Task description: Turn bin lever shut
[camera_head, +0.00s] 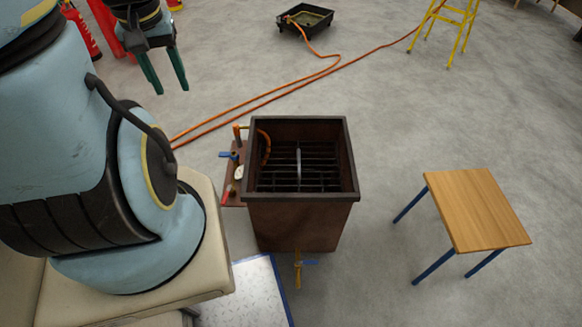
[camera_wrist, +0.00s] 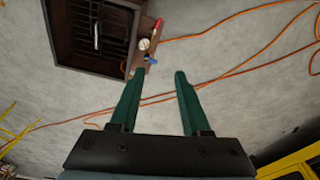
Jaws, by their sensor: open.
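The brown metal bin (camera_head: 300,225) stands on the floor in the middle of the head view, open at the top with a dark grate inside. A brass tap with a blue lever (camera_head: 308,262) sticks out low on its front. A side panel on its left carries another blue lever (camera_head: 228,155), a round gauge (camera_head: 239,173) and a red lever (camera_head: 226,196). I cannot tell which is the bin lever. My gripper (camera_head: 171,88) is open and empty, above the floor behind and left of the bin. In the wrist view, the side panel's blue lever (camera_wrist: 150,61) appears just beyond my fingertips (camera_wrist: 158,75), apart from them.
An orange hose (camera_head: 290,80) runs across the floor behind the bin. A wooden-topped table (camera_head: 475,208) stands at right. A black tray (camera_head: 306,20), a yellow ladder (camera_head: 450,25) and a red extinguisher (camera_head: 82,32) are at the back. The floor between bin and table is clear.

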